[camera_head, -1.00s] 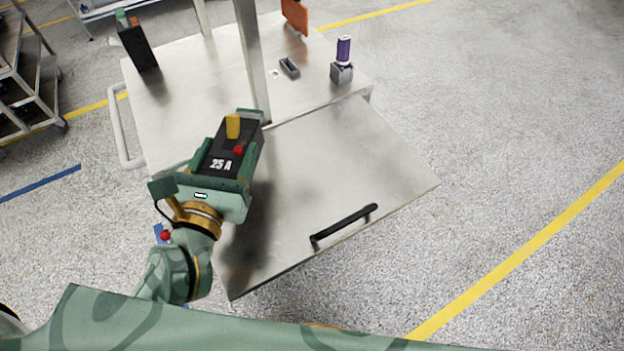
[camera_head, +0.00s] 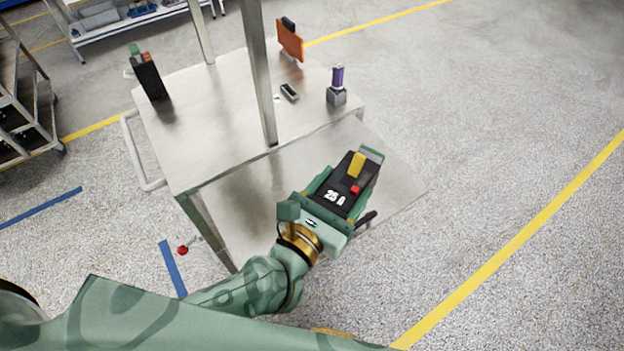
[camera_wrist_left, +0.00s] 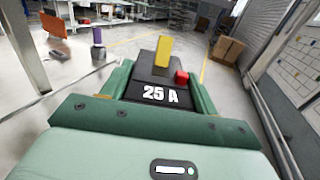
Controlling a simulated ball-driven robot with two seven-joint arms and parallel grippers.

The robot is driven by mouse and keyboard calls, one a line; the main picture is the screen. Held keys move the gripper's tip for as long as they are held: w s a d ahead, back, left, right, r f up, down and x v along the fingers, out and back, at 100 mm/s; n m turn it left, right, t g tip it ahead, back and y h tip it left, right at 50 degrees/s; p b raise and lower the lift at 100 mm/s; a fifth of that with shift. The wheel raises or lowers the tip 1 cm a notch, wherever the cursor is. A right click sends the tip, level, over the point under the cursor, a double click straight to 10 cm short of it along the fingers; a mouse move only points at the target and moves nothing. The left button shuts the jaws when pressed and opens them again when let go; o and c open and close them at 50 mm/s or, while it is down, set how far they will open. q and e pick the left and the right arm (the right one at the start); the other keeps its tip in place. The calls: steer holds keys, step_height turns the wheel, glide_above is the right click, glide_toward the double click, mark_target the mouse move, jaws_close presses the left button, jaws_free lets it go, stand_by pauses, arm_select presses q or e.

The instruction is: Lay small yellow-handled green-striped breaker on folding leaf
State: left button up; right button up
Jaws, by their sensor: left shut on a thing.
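The black breaker (camera_head: 340,187) has a yellow handle, a red button, "25 A" lettering and a green stripe at its far end. My left gripper (camera_head: 343,186) is shut on it, with green fingers along both sides. In the left wrist view the breaker (camera_wrist_left: 152,95) sits between the fingers of the left gripper (camera_wrist_left: 155,92), its handle up. The folding leaf (camera_head: 290,165) is the bare metal panel at the cart's near side. The gap beneath cannot be judged. My right gripper is out of view.
A metal post (camera_head: 260,75) rises near the leaf. Shelves stand at left.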

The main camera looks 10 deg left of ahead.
arm_select(q)
steer(key=w+a+f+b, duration=0.1)
steer(key=w+a+f, duration=0.1)
steer(key=w+f, duration=0.1)
steer(key=w+a+f+b, duration=0.1)
steer(key=w+a+f, duration=0.2)
steer(key=w+a+f+b, duration=0.2)
steer(key=w, duration=0.1)
steer(key=shift+w+a+f, duration=0.1)
steer(key=shift+a+f, duration=0.1)
steer(key=shift+f, duration=0.2)
steer(key=f+b, duration=0.2)
steer(key=f, duration=0.1)
steer(key=shift+w+a+f, duration=0.15)
steer(key=shift+w+f, duration=0.05)
steer(key=shift+r, duration=0.1)
